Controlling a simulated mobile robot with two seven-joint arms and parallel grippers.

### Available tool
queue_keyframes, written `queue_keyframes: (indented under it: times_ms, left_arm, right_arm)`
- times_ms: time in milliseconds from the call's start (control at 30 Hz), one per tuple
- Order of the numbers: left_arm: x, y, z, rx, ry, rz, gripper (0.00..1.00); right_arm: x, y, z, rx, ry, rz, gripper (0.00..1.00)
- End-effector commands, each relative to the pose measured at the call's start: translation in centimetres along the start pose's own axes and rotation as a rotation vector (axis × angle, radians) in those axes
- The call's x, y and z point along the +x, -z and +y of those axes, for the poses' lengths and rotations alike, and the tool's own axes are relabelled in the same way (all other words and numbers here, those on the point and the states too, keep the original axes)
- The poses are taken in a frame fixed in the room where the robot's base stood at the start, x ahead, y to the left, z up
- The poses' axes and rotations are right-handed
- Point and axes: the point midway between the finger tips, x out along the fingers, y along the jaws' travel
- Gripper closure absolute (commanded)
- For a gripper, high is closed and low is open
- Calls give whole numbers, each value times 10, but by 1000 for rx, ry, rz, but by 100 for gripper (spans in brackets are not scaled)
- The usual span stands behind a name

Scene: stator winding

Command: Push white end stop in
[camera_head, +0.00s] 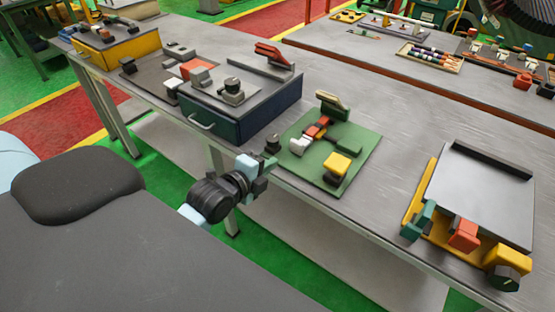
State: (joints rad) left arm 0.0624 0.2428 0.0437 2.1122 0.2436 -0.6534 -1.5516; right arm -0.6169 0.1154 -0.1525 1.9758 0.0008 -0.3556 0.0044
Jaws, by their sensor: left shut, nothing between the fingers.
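The white end stop (299,146) appears to be the small white block on the green board (352,150), at the left end of a short row of red and dark blocks. My left gripper (262,166) is at the table's front edge, just left of and in front of the green board. It is shut and empty, and it looks apart from the white block. Whether the white block touches the row beside it is too small to tell. My right gripper is not in view.
A blue drawer box (270,112) is to the left. A yellow-framed grey fixture (480,185) is right. Bare tabletop (395,190) lies between.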

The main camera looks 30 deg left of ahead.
Motion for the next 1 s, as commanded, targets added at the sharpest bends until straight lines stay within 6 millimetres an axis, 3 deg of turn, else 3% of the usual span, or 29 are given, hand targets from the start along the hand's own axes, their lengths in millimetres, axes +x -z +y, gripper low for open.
queue_keyframes:
  times_ms: [100,333,833,933,1000]
  left_arm:
    - [-20,0,2,3,-4,0,100]
    - [-42,0,1,1,-2,-1,100]
    - [-46,0,2,-4,-4,-1,100]
    - [-47,3,14,-55,-23,0,100]
    - [-50,8,33,-137,-53,0,100]
  right_arm:
    - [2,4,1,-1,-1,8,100]
    - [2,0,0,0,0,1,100]
    - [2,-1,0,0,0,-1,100]
    - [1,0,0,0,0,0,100]
    - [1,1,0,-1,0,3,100]
